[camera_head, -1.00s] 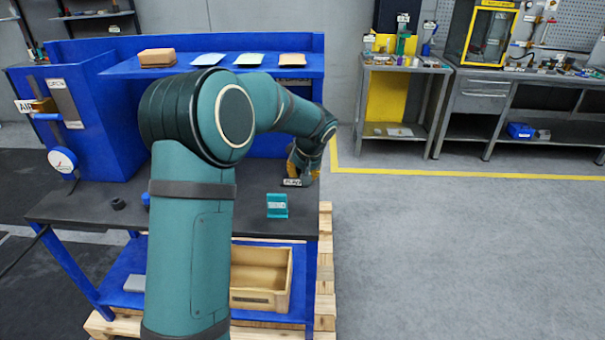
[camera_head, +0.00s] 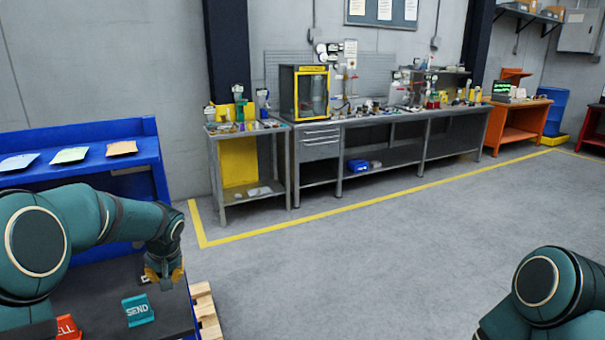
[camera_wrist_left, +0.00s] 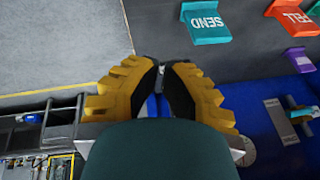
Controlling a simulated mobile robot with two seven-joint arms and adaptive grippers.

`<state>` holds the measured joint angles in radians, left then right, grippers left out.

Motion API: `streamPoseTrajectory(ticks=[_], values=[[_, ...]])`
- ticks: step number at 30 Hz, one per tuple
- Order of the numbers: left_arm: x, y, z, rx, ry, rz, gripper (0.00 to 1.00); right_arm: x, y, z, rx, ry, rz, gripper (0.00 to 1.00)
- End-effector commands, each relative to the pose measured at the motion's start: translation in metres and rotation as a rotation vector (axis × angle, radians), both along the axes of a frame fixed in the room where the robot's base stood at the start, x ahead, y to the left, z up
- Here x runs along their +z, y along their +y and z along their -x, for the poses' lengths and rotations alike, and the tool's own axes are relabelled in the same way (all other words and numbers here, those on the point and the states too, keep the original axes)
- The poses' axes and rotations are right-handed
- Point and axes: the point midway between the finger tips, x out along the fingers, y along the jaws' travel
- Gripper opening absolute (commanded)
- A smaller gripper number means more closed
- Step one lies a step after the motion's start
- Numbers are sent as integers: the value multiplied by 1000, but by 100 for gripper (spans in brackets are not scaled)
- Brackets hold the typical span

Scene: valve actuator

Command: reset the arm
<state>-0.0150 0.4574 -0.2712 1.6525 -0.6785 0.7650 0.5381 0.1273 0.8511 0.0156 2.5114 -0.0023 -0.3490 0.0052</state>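A small pale label (camera_head: 145,280) shows beside the gripper. My right arm shows only as an upper link at the lower right of the head view; its gripper is out of frame.
A red block (camera_head: 67,328) with partly hidden lettering stands left of the SEND block. The blue rack (camera_head: 85,150) rises behind the benchtop (camera_head: 92,277). A wooden pallet (camera_head: 206,315) edges the bench's right side. The grey floor (camera_head: 350,260) beyond is clear.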

Motion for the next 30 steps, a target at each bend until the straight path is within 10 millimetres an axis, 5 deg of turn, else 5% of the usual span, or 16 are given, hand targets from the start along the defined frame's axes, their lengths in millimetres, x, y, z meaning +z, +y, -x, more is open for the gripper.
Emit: streamPoseTrajectory(ticks=[8,15,22,30], values=[[-132,-116,40,-205,60,268,0,0,0,0,0,0,0,47],[-222,-221,131,-285,83,503,0,0,0,0,0,0,0,47],[-257,-275,222,-277,94,598,0,0,0,0,0,0,0,47],[-261,-285,251,-270,94,604,0,0,0,0,0,0,0,47]])
